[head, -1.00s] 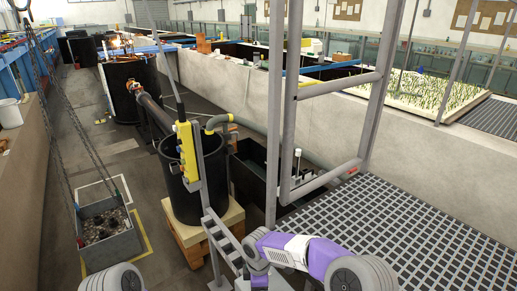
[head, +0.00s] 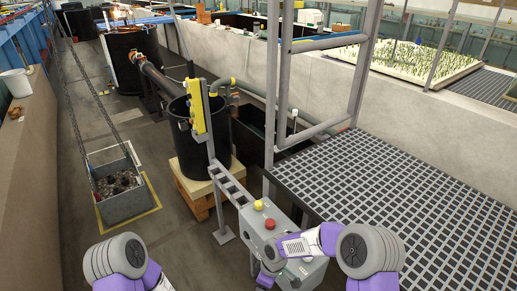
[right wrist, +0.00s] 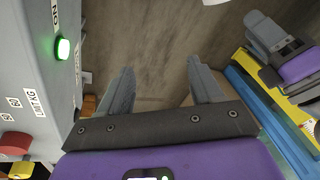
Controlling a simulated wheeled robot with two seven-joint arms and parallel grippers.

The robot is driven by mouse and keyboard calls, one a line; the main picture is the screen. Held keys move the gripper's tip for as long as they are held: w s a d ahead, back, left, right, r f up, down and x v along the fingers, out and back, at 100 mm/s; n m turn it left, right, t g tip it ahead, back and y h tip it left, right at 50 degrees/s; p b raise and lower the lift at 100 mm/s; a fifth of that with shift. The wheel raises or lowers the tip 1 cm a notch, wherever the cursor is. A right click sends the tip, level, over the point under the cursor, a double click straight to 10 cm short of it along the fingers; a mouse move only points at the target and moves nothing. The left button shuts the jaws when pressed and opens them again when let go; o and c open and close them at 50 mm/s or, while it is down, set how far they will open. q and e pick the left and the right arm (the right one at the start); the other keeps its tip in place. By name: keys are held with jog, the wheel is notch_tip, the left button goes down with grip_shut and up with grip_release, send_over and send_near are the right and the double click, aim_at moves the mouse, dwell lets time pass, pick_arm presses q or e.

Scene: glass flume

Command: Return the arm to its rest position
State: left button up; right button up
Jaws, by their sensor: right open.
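My right arm (head: 368,250) comes in at the bottom right of the head view, with its far end beside a grey control box (head: 253,222). In the right wrist view my right gripper (right wrist: 163,90) is open, with nothing between its two grey fingers. The box also fills the left of that view (right wrist: 30,60), close beside the left finger but apart from it. A green button (right wrist: 62,48) glows on its face. My left arm (head: 118,258) shows at the bottom left of the head view; its gripper is out of view.
A metal grating (head: 400,185) lies right of the box, beside a grey rail frame (head: 270,90). A black tank (head: 195,140) stands on a wooden pallet at centre. A grey bin (head: 124,205) of stones hangs on chains at the left. Bare floor lies between.

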jog(key=s+d+f+m, duration=0.2)
jog(key=s+f+m, duration=0.1)
jog(key=s+m, duration=0.2)
jog(key=s+d+f+m+t+y+b, duration=0.1)
jog(key=s+d+f+m, duration=0.2)
jog(key=s+m, duration=0.3)
jog(key=s+d+f+m, duration=0.3)
jog(key=s+f+m, duration=0.2)
jog(key=s, duration=0.1)
jog(key=shift+s+d+t+y, duration=0.25)
jog(key=shift+s+t+y, duration=0.05)
jog(key=shift+s, duration=0.1)
